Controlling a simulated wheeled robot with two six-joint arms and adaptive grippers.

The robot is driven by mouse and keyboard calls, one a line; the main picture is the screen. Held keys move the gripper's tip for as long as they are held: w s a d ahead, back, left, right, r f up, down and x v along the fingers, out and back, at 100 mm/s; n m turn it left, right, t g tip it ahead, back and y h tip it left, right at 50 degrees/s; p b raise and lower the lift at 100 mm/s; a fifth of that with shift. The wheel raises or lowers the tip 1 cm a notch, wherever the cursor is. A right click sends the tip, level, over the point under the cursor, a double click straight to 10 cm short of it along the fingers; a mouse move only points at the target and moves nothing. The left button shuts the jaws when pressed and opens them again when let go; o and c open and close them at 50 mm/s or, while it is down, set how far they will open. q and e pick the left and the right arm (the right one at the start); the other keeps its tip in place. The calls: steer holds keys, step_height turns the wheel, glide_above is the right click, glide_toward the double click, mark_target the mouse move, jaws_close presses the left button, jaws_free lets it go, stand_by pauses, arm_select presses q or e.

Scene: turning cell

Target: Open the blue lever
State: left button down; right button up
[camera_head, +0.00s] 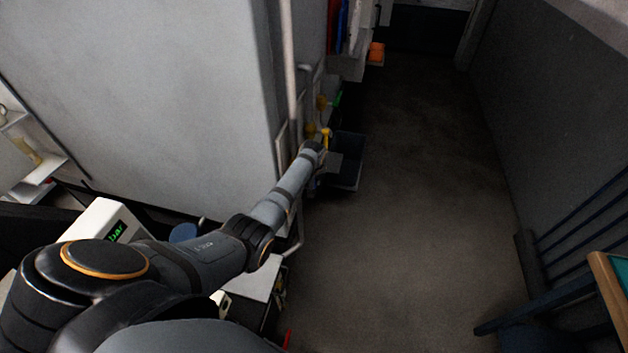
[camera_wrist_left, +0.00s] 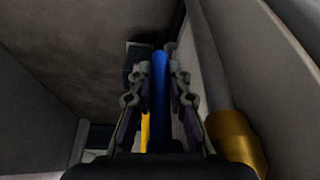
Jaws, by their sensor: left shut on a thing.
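The blue lever (camera_wrist_left: 159,75) shows in the left wrist view as an upright blue bar between the two fingers of my left gripper (camera_wrist_left: 160,88). The fingers are shut on it, one on each side. In the head view my left arm reaches away to the wall fittings, and the left gripper (camera_head: 316,154) is at its far end, small and dark. The lever's lower part is hidden by the gripper, and I cannot tell its angle clearly. My right gripper is in neither view.
A yellow part (camera_head: 326,134) stands just beyond the gripper in the head view. A brass-coloured cylinder (camera_wrist_left: 235,142) and a pale pipe (camera_wrist_left: 207,60) are close on the right in the wrist view. A dark open bin (camera_head: 347,174) is beside the gripper. The floor (camera_head: 420,210) is clear.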

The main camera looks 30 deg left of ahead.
arm_select(q)
steer(key=c, duration=1.3)
jaws_free()
steer(key=v, duration=1.2)
